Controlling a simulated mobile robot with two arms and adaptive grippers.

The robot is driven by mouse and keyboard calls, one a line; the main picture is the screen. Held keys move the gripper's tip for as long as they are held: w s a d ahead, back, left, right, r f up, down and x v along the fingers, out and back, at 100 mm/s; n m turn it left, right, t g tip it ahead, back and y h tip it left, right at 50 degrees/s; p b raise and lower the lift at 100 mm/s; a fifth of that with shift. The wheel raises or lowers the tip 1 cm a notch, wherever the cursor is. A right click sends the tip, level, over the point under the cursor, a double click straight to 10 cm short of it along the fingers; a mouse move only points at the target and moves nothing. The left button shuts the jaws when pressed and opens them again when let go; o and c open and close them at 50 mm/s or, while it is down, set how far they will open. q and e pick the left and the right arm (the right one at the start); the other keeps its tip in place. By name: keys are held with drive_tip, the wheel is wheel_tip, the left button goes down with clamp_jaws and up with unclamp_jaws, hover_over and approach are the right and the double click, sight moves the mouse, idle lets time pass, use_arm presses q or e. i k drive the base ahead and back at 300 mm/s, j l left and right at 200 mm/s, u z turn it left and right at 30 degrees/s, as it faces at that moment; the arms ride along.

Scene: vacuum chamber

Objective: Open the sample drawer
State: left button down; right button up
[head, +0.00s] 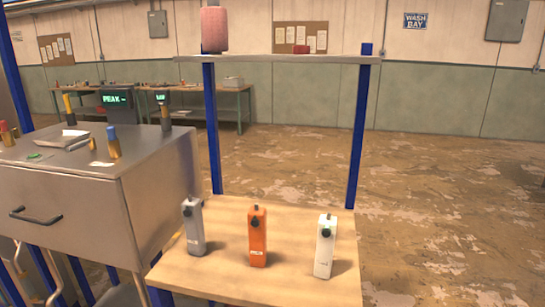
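The sample drawer (75,205) is the wide grey metal front of the cabinet at the left of the head view. It looks shut, its face lying flush with the cabinet body. A dark curved bar handle (36,218) sits on the left part of its face. I see neither of my grippers, and nothing touches the handle.
Bottles, a tray and a PEAK display (118,99) stand on the cabinet top (130,160). To the right, a wooden table (215,275) holds a grey, an orange (257,236) and a white (325,247) handheld device. Blue posts (358,140) carry a shelf. The floor at right is clear.

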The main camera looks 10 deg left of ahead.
sight(86, 217)
drive_tip(key=u, duration=1.8)
